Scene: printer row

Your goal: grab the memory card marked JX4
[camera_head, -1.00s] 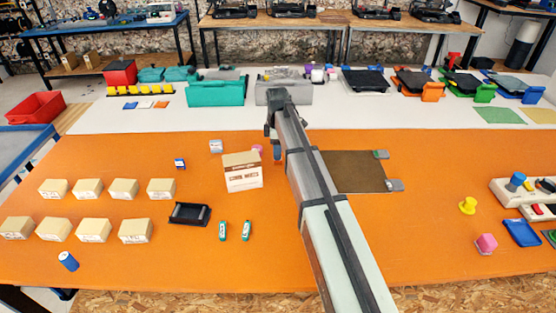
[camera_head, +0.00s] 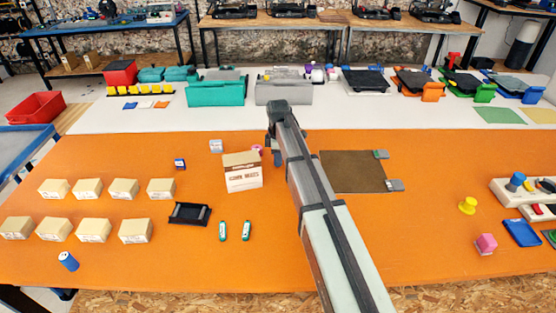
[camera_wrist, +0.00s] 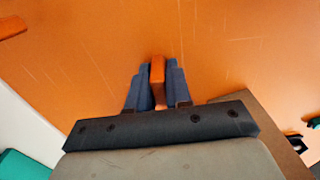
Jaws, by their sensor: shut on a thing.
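My gripper (camera_wrist: 158,90) is shut on a narrow orange-red piece (camera_wrist: 157,72) in the wrist view, seen edge-on between the two blue-grey fingers. No marking shows on it, so I cannot tell whether it is the JX4 card. In the head view my gripper (camera_head: 277,153) is over the orange table, right of a white and brown carton, and the held piece is hidden there. A small blue labelled piece (camera_head: 180,164) and a small white labelled piece (camera_head: 216,146) stand left of the carton. Their lettering is too small to read.
The carton (camera_head: 242,174) stands close to my gripper, with a small pink thing (camera_head: 257,149) behind it. A brown mat (camera_head: 350,172) lies right of my arm. Several cream boxes (camera_head: 136,231) and a black tray (camera_head: 189,214) are at the left.

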